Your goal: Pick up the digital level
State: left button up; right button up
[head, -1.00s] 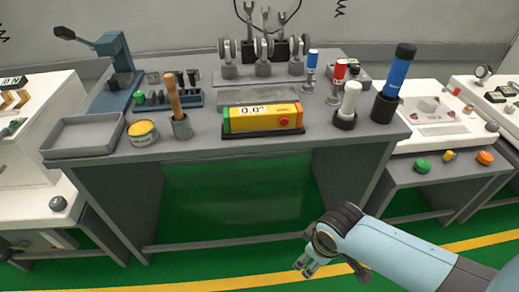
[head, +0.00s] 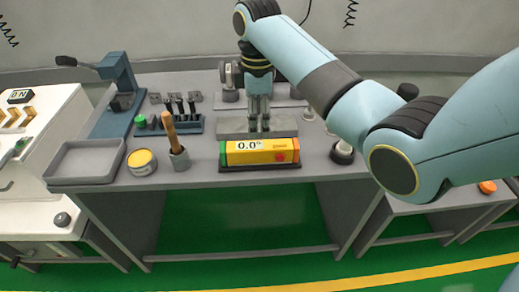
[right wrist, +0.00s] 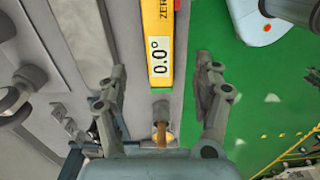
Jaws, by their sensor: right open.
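The digital level (head: 259,152) is a yellow bar with a green left end, a 0.0° display and a red button. It rests on a dark base near the front edge of the grey workbench (head: 205,188). My right gripper (head: 259,128) points down just behind and above the level in the head view, apart from it as far as I can see. In the right wrist view the open, empty fingers (right wrist: 162,72) stand either side of the level's display end (right wrist: 160,58). My left gripper is not in view.
A wooden-handled tool in a grey cup (head: 179,158), a yellow-topped tin (head: 142,162) and a grey tray (head: 87,162) stand left of the level. My right arm hides much of the bench's right side.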

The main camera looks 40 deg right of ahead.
aim_at(259, 145)
jog(key=f+b, duration=0.1)
jog(key=f, duration=0.9)
jog(key=shift+d+f, duration=0.2)
grip_shut()
jog(key=shift+r, duration=0.15)
